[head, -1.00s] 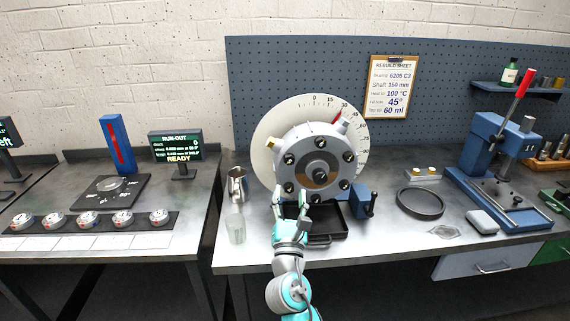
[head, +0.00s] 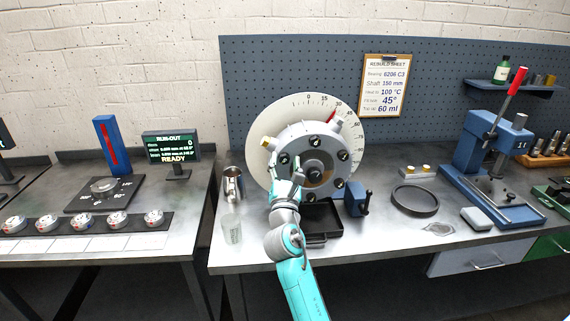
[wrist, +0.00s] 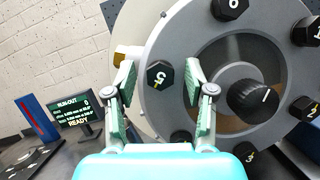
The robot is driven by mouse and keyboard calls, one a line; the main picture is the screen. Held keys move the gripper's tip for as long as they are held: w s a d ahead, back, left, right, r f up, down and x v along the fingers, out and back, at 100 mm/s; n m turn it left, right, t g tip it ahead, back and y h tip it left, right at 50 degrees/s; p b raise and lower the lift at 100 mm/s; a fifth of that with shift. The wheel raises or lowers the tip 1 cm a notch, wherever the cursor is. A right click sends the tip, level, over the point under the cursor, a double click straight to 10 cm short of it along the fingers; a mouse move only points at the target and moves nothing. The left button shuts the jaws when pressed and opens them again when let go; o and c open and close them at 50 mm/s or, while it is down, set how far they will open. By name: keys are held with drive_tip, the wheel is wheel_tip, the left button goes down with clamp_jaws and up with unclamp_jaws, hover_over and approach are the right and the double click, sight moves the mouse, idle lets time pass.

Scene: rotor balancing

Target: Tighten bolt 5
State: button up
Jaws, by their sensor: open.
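The grey rotor housing (head: 312,135) stands upright on the bench, with a ring of dark, numbered hex bolts on its face. Bolt 5 (wrist: 160,75) is the left one in the wrist view, its number tilted. My gripper (wrist: 160,90) is open, with one finger on each side of bolt 5 and visible gaps to it. In the head view my gripper (head: 284,166) is at the left of the rotor face. Contact with bolt 5 cannot be told.
A dark central knob (wrist: 253,97) protrudes to the right of my gripper. A black tray (head: 322,222) lies below the rotor and a blue clamp (head: 357,200) is at its right. A metal jug (head: 232,184) and a clear beaker (head: 231,229) stand at the left.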

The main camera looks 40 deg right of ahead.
clamp_jaws()
drive_tip(key=shift+m, duration=0.3)
